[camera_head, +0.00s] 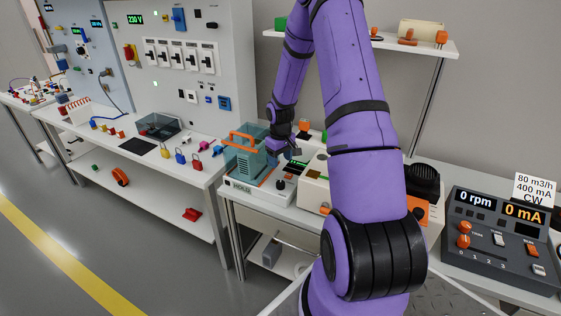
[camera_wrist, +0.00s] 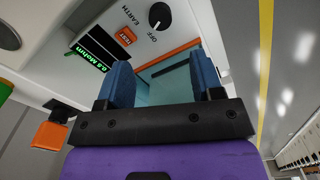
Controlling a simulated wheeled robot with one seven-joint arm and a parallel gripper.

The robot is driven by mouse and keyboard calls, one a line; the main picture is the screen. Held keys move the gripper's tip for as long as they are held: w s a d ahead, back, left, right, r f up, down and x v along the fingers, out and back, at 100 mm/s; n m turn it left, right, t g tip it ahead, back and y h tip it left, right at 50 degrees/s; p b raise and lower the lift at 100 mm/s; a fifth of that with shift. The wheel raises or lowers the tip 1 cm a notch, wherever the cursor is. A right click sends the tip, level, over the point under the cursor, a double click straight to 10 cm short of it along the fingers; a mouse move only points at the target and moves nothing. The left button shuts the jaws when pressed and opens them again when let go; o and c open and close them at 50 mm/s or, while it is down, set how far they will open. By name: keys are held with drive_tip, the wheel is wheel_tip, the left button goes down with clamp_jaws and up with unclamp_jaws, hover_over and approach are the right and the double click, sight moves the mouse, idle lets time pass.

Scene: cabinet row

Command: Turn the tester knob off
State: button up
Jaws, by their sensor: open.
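The tester is a white panel seen close up in the wrist view. Its black round knob (camera_wrist: 160,14) is at the top, beside the printed words OFF and EARTH. A small white mark shows on the knob, but I cannot tell exactly which setting it points to. Below left are an orange TEST button (camera_wrist: 125,37) and a green-lit display (camera_wrist: 88,58) reading about 0.5 Mohm. My gripper (camera_wrist: 163,78) is open, its two blue fingers apart from the knob. In the head view my gripper (camera_head: 288,150) is over the bench, partly hiding the tester.
A teal box with an orange handle (camera_head: 243,150) stands just left of my gripper. A beige unit (camera_head: 315,188) is to the right, partly behind my arm. A control console (camera_head: 503,240) reading 0 rpm and 0 mA is at far right. A shelf (camera_head: 395,46) hangs above.

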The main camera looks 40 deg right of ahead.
sight(280, 182)
wheel_tip(280, 182, down, 11)
drive_tip(key=m, duration=1.2)
idle(0.3)
